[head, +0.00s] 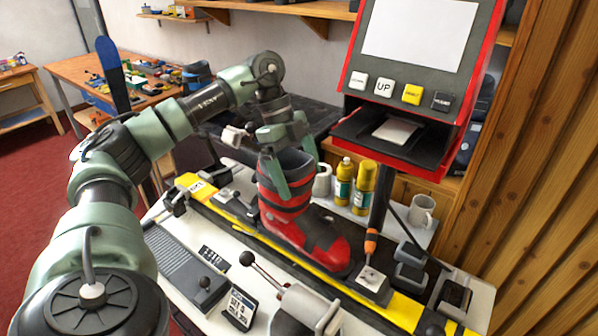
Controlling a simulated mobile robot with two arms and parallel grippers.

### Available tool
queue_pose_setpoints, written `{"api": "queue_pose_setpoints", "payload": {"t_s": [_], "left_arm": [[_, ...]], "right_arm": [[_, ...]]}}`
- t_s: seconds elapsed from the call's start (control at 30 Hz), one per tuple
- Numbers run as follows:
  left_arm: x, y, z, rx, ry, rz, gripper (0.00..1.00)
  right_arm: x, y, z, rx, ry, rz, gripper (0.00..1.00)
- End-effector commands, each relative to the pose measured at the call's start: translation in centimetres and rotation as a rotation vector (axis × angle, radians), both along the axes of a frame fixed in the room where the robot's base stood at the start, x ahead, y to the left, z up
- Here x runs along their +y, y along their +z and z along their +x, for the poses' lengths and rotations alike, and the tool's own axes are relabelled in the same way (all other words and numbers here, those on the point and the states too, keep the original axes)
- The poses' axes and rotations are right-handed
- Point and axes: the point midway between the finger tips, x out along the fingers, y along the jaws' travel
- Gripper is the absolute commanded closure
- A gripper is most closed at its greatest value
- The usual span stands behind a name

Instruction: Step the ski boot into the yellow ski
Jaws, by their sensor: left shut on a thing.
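A red and black ski boot (325,244) is in the middle of the head view, roughly upright with its toe toward the lower right. My left gripper (291,170) is shut on its upper cuff from above. The yellow ski (403,311) runs along the bench from upper left to lower right. The boot is over the ski, between a dark binding part (236,205) behind its heel and a grey metal part (371,280) by its toe. Whether the sole touches the ski or is clamped I cannot tell. My right gripper is not in view.
A red machine with a screen (418,30) and buttons stands behind the boot at the right. Two yellow-capped bottles (363,188) and a mug (421,211) stand behind the ski. A lever (262,266) and small display (239,308) are in front. A cluttered wooden table (90,68) is at the back left.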

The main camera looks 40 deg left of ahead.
Motion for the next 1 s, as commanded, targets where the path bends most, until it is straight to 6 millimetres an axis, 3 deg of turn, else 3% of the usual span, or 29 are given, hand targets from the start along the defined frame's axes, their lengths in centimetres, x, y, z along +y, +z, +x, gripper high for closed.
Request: {"api": "queue_pose_setpoints", "payload": {"t_s": [0.33,0.37,0.4,0.77,1.0], "left_arm": [[0.0,0.1,0.0,-0.003,0.000,-0.003,0.73],[0.0,0.1,0.0,-0.004,0.001,-0.003,0.05],[0.0,0.1,0.0,-0.004,0.001,-0.003,0.00],[0.0,-0.1,0.0,0.001,0.001,0.000,0.00],[0.0,1.0,0.0,0.000,0.000,0.000,0.00]], "right_arm": [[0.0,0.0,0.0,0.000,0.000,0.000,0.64],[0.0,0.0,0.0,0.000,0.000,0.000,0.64],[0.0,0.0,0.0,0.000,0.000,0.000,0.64],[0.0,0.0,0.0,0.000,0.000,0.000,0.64],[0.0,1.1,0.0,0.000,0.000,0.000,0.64]]}}
